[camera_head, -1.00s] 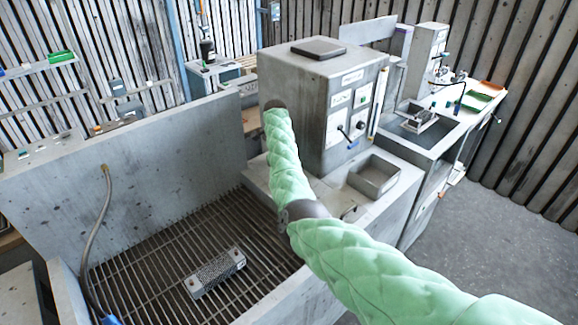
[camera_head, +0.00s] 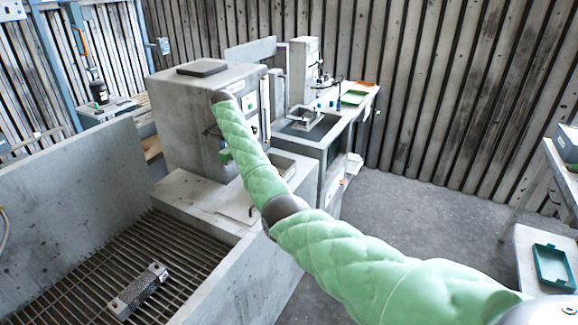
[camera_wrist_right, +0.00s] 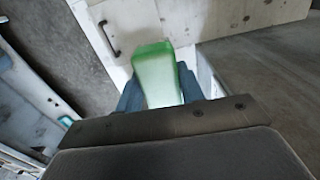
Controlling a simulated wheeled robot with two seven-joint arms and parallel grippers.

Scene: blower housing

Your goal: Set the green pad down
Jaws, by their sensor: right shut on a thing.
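The green pad (camera_wrist_right: 155,72) is a pale, translucent green block with brighter green edges. In the right wrist view it stands between the two blue-grey fingers of my right gripper (camera_wrist_right: 159,88), which is shut on it. In the head view a small bit of the green pad (camera_head: 225,156) shows beside my padded green right arm, in front of the concrete machine; the right gripper (camera_head: 214,132) is mostly hidden behind that arm. The pad appears held in the air; I cannot tell its exact height. My left gripper is not in view.
The grey machine cabinet (camera_head: 171,115) stands on a pale ledge (camera_head: 190,195). A grated basin (camera_head: 85,262) holds a perforated metal block (camera_head: 139,290). A bench (camera_head: 335,132) with a sink is behind. A teal tray (camera_head: 553,268) lies on a stand at right. The grey floor (camera_head: 420,230) is clear.

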